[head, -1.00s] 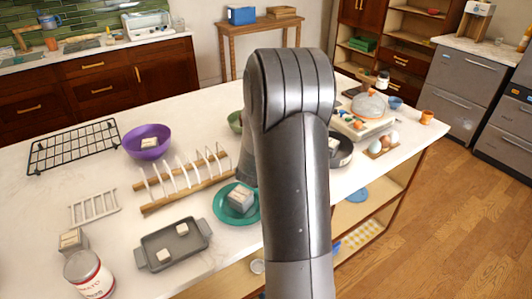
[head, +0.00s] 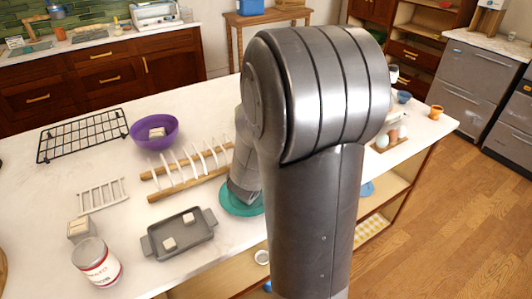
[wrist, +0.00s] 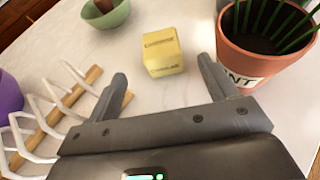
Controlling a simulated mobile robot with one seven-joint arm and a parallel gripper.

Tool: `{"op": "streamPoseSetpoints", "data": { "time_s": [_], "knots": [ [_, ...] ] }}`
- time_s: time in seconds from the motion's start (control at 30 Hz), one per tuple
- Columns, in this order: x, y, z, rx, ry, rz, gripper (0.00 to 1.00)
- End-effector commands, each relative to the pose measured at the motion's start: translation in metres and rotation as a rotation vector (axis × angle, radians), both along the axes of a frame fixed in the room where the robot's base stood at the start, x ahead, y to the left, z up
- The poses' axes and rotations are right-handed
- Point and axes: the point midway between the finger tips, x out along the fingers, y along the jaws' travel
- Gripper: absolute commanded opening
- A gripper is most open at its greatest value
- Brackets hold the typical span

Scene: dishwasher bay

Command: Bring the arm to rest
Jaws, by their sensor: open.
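My gripper (wrist: 160,90) shows in the wrist view with its two fingers spread apart and nothing between them. It is over the white counter (wrist: 140,95), with a small yellow box (wrist: 162,52) standing a little beyond the fingertips. In the head view my arm rises large in the middle and hides the gripper itself. My forearm comes down behind it near the teal plate (head: 240,208), hiding most of that plate.
A potted plant (wrist: 262,50) stands close by the right finger. A white-pronged wooden rack (wrist: 45,125) is left of the gripper, with a green bowl (wrist: 107,12) beyond. A purple bowl (head: 154,132), grey tray (head: 180,236) and can (head: 97,262) are on the counter's left.

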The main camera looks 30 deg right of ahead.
Motion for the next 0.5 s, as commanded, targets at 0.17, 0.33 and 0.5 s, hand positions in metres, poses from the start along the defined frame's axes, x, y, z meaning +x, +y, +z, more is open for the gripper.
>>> {"op": "streamPoseSetpoints", "data": {
  "time_s": [0.17, 0.33, 0.5],
  "knots": [
    [0.0002, -0.0001, -0.0001, 0.0, 0.0, 0.0, 0.78],
    [0.0003, -0.0002, -0.0002, 0.0, 0.0, 0.0, 0.78],
    [-0.0027, 0.0, 0.0069, 0.022, -0.028, -0.033, 0.78]
  ]
}}
